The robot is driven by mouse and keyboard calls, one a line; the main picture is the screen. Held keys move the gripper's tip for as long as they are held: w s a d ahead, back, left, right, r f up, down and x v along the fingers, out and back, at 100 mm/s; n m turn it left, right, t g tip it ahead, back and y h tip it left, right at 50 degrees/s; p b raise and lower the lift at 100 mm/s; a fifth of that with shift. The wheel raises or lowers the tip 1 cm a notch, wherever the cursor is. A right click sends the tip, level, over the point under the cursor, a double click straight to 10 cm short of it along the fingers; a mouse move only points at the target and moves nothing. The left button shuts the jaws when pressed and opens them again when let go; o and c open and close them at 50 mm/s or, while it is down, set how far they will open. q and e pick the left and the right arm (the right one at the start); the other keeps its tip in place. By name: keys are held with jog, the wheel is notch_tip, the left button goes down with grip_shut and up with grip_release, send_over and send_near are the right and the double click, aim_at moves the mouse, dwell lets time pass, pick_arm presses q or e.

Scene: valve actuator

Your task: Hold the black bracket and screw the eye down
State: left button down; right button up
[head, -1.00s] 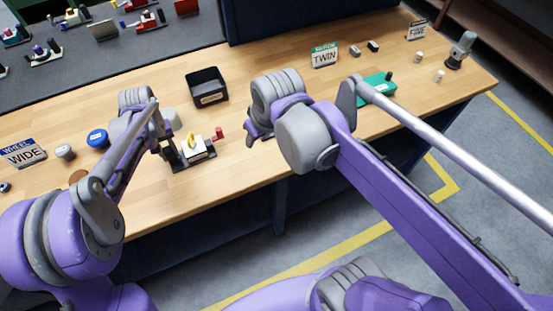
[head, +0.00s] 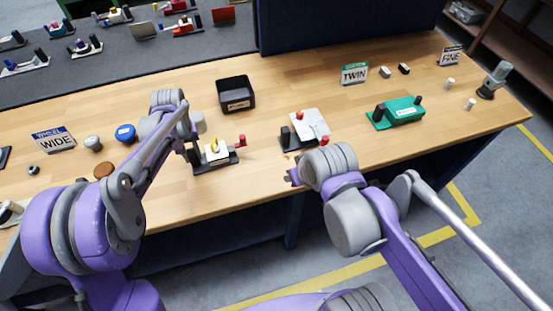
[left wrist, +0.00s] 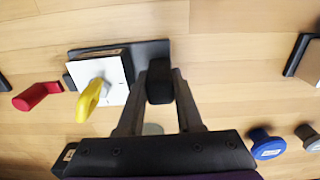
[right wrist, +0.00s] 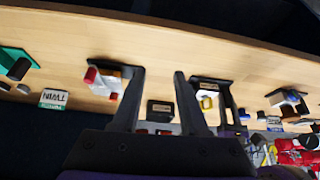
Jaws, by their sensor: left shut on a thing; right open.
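The black bracket (head: 229,161) stands on the wooden table, with a white block and an upright yellow eye (head: 214,146) on it. In the left wrist view the eye (left wrist: 91,99) stands on the white block (left wrist: 105,77), tilted in the picture. My left gripper (left wrist: 160,82) is shut on the bracket's black post, beside the block. A red knobbed part (left wrist: 38,95) lies beyond the bracket's other end. My right gripper (right wrist: 160,75) is open and empty, to the right of the bracket near the table's front edge; its fingertips are mostly hidden in the head view.
A similar unit with a white plate (head: 309,125) stands right of the bracket. A green unit (head: 398,112) stands farther right. A black bin (head: 236,94) is behind. A blue cap (head: 125,133) and grey knob (head: 93,143) are at left. Bare table lies in front of the bin.

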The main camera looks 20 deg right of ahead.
notch_tip(320, 180, up, 7)
jog(key=m+g+y, duration=0.2)
jog(key=m+g, duration=0.3)
jog(key=m, duration=0.2)
send_over(213, 141)
jog(key=s+d, duration=0.1)
jog(key=d, duration=0.1)
jog(key=f, duration=0.3)
jog(key=a+f, duration=0.1)
jog(key=f, duration=0.7)
jog(key=shift+w+a+f, duration=0.2)
jog(key=shift+w+a, duration=0.1)
jog(key=shift+w, duration=0.05)
jog(key=shift+t, duration=0.3)
grip_shut()
